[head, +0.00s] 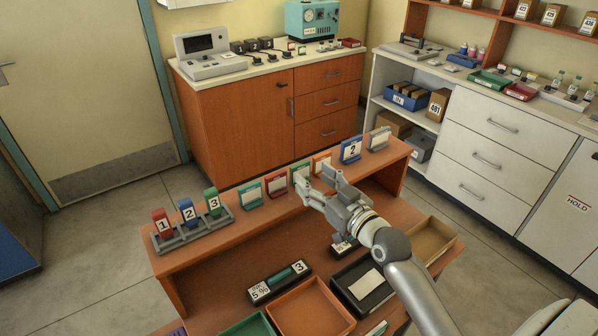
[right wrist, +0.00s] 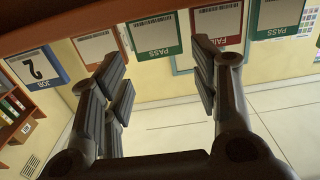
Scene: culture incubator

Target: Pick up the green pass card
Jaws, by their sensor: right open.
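The green pass card (head: 301,170) stands upright on the raised shelf of the desk, between a red card and an orange card. In the right wrist view the green card (right wrist: 153,37) appears upside down, with the word PASS and a barcode. My right gripper (head: 316,184) is open and empty, in front of the card. In the wrist view the fingers of the right gripper (right wrist: 160,72) point toward the green card, one on each side, with no visible contact. My left gripper is not in view.
The red FAIL card (right wrist: 217,22) and orange card (right wrist: 95,46) flank it closely. A teal PASS card (head: 250,193) and a blue card marked 2 (head: 351,149) stand farther along the shelf (head: 245,228). A rack (head: 191,233) holds numbered cards. Trays lie on the lower desktop.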

